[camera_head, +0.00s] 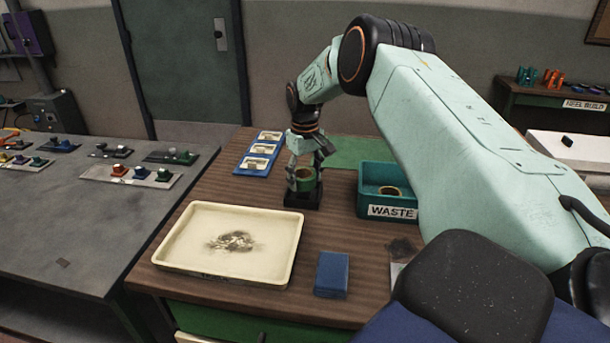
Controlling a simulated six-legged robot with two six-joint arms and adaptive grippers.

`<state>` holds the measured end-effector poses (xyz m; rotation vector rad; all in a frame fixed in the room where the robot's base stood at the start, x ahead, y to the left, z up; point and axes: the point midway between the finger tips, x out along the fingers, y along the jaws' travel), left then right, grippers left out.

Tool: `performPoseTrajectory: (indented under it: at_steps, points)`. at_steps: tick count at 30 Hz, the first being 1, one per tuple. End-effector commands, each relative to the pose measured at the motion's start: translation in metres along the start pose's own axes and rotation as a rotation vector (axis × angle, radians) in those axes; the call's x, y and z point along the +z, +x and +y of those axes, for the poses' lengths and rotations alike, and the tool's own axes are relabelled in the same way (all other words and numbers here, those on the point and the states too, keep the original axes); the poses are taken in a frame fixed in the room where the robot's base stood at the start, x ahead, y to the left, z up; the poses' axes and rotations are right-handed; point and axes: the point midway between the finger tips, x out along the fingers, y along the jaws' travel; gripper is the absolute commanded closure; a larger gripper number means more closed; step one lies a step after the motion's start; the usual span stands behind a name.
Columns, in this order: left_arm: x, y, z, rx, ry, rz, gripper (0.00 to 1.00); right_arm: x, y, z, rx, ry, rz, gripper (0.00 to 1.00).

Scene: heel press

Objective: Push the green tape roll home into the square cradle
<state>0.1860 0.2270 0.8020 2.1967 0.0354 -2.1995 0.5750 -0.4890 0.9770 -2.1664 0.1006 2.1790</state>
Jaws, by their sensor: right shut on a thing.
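The green tape roll (305,184) stands at the black square cradle (302,197) near the middle of the wooden table. Its tan inner part shows at the top. My right gripper (304,172) comes down from above and is shut on the tape roll, with fingers around its upper part. The roll's lower edge is at the cradle; I cannot tell how deep it sits. The fingers hide part of the roll. My left gripper is not in view.
A teal bin marked WASTE (391,211) with a ring inside stands right of the cradle. A cream tray (172,256) with a dark smudge lies front left. A blue block (331,274) lies in front, a blue rack (244,169) behind left.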

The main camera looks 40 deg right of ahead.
Motion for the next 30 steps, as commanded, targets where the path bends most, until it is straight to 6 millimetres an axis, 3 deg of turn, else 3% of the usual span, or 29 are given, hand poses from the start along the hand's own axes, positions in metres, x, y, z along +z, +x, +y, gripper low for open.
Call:
performPoseTrajectory:
  at_steps: [30]
  points:
    - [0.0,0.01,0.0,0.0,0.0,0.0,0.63,0.001,0.023,0.001,0.0,0.0,0.001,0.68]
